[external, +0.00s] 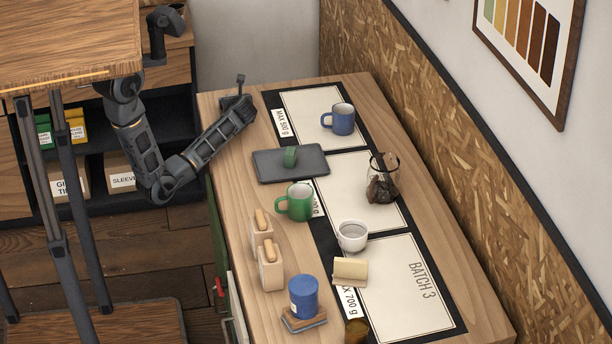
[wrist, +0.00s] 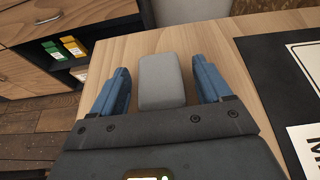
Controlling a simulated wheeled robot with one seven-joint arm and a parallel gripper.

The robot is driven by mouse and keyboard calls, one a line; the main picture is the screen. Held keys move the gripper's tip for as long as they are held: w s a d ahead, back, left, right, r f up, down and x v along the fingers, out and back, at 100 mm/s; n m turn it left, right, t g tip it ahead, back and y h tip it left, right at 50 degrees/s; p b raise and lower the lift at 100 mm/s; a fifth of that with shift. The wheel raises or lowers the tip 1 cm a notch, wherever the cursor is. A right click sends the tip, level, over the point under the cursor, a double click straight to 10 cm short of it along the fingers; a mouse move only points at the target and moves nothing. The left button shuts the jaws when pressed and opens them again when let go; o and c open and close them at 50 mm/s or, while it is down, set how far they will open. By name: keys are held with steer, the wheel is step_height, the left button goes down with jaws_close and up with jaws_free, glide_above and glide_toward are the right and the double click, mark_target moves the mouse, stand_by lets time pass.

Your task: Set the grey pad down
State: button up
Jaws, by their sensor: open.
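The grey pad (wrist: 162,82) is a rounded light-grey block in the wrist view. It lies between the two blue fingers of my gripper (wrist: 161,66), with a gap on each side. The fingers are open and do not grip it. The pad appears to rest on the wooden bench top, though its underside is hidden. In the external view my gripper (external: 238,98) is low over the far left corner of the bench, and I cannot make out the pad there.
On the bench (external: 222,120), a dark tray (external: 265,168) carries a small green object. A blue mug (external: 342,120), green mug (external: 297,203), glass carafe (external: 382,185) and white cup (external: 351,235) stand nearby. A blue canister (external: 303,296) is nearer the front. The wall edges the right side.

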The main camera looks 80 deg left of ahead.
steer(key=shift+a+f, duration=0.15)
steer(key=shift+a, duration=0.15)
steer(key=shift+c, duration=0.3)
steer(key=c, duration=1.1)
steer(key=shift+o, duration=0.2)
